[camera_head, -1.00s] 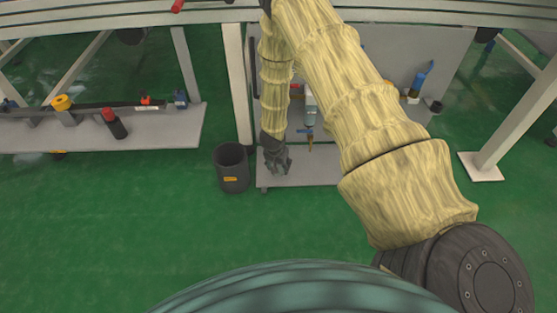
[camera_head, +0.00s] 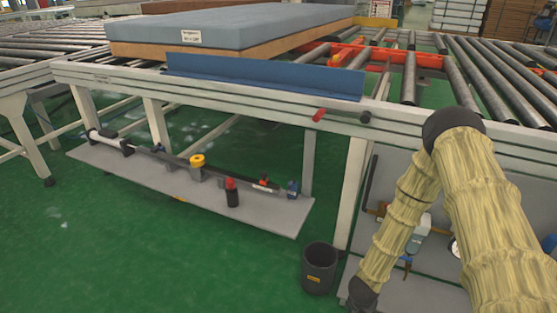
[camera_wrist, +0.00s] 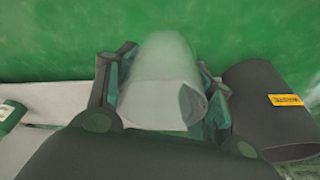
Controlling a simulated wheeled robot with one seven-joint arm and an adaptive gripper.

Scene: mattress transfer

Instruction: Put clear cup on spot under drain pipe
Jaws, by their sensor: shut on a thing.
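The clear cup (camera_wrist: 160,85) is a pale, see-through cylinder in the middle of the wrist view, its open rim toward the lower right. My gripper (camera_wrist: 167,64) is shut on it, with one finger on each side. A small hanging pipe end (camera_head: 407,270), seemingly the drain pipe, is below a pale unit (camera_head: 415,238) on the grey panel, right of my forearm. I cannot make out the spot under it.
A dark bin with a yellow label (camera_head: 319,268) stands on the green floor left of my wrist; it also shows close right of my gripper (camera_wrist: 268,105). A grey shelf (camera_head: 270,215) with a bottle is further left. The roller conveyor (camera_head: 270,105) bears a mattress (camera_head: 235,28).

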